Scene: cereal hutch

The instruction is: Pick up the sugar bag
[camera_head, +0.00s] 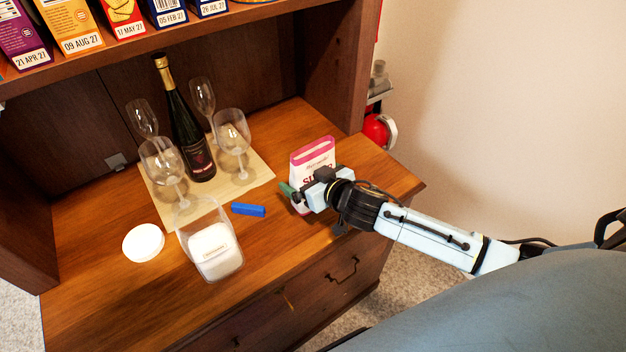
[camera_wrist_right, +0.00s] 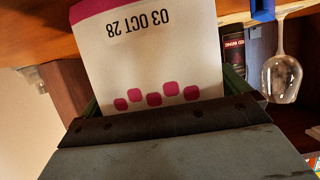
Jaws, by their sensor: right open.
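The sugar bag (camera_head: 313,158), white with a pink top band, stands upright on the wooden counter near its right end. My right gripper (camera_head: 297,194) is at the bag's lower front, reaching in from the right. In the right wrist view the bag (camera_wrist_right: 150,50) fills the space between the green fingers of my right gripper (camera_wrist_right: 165,97), one on each side. The jaws are open; I cannot tell whether either finger touches the bag. The bag shows a printed date and pink squares there. My left gripper is not in view.
A blue clip-like piece (camera_head: 248,210) lies left of the gripper. A clear container (camera_head: 212,248) with white contents and a round white lid (camera_head: 143,242) are further left. A dark bottle (camera_head: 190,135) and several glasses stand on a mat (camera_head: 258,181) behind.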

